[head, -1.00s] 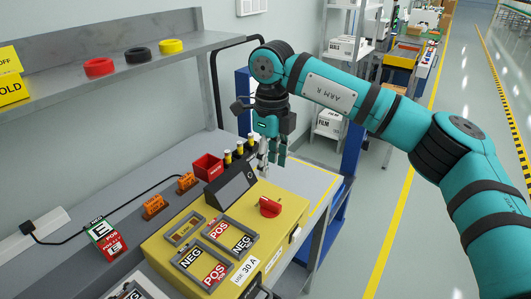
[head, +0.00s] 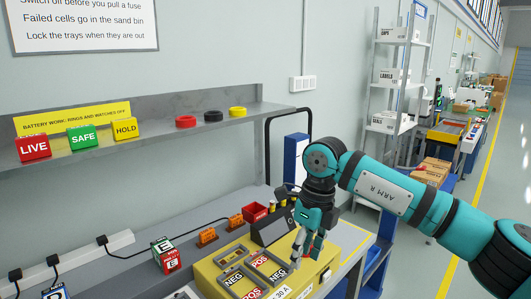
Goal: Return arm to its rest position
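My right arm, teal with black joints, comes in from the right edge. Its gripper (head: 307,256) points down over the right part of the yellow box (head: 213,284) on the bench. I cannot tell whether the tips touch the box. My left gripper is out of view.
A dark sloped panel (head: 270,231) and a small red bin (head: 255,211) stand close behind the gripper. The shelf (head: 160,133) above holds LIVE, SAFE and HOLD blocks and three rings. The aisle at right is open floor.

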